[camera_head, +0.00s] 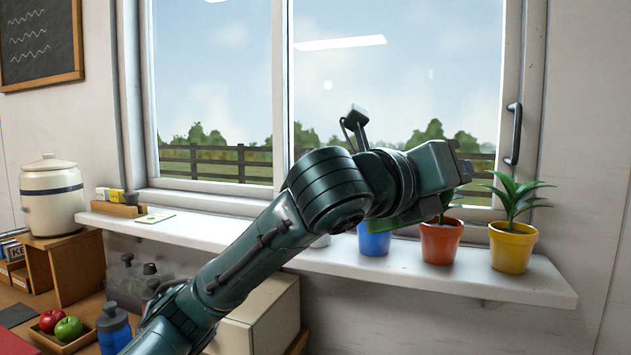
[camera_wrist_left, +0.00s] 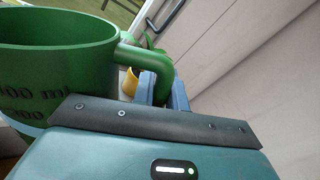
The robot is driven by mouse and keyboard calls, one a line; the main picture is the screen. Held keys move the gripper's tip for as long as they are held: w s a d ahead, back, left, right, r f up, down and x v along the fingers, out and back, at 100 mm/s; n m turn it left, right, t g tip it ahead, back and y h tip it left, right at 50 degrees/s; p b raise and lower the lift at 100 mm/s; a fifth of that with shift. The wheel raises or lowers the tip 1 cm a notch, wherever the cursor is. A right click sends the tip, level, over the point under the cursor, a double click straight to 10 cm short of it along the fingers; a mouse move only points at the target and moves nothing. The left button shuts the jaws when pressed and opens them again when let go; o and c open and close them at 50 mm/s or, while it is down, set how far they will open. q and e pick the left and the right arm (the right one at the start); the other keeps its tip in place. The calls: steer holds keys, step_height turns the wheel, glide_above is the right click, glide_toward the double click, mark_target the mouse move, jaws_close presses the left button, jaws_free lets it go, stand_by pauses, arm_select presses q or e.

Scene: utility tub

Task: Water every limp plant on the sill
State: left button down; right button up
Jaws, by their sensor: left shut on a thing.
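My left gripper (camera_wrist_left: 163,92) is shut on the handle of a green measuring jug (camera_wrist_left: 60,50), which has dark volume marks. In the head view, part of the jug (camera_head: 412,214) shows below my wrist, over the red-orange pot (camera_head: 440,243); its tilt and contents cannot be told. That pot's plant is mostly hidden by my arm. The yellow pot (camera_head: 511,250) holds a plant (camera_head: 514,198) with raised green leaves; this pot (camera_wrist_left: 130,82) also shows behind the jug in the wrist view. My right gripper is out of view.
The white sill (camera_head: 400,268) runs below the window, with a black window handle (camera_head: 513,134) at right. A crock (camera_head: 52,196), a fruit tray (camera_head: 62,338) and a blue bottle (camera_head: 113,328) stand at left. The sill's left-middle stretch is clear.

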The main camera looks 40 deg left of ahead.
arm_select(q)
steer(key=shift+a+r+n, duration=0.3)
steer(key=shift+r, duration=0.35)
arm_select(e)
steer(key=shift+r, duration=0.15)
arm_select(q)
steer(key=shift+w+a+r+n, duration=0.2)
steer(key=shift+a+r+n, duration=0.15)
steer(key=shift+r, duration=0.25)
steer(key=shift+a+r, duration=0.25)
steer(key=shift+r, duration=0.05)
stand_by(0.6)
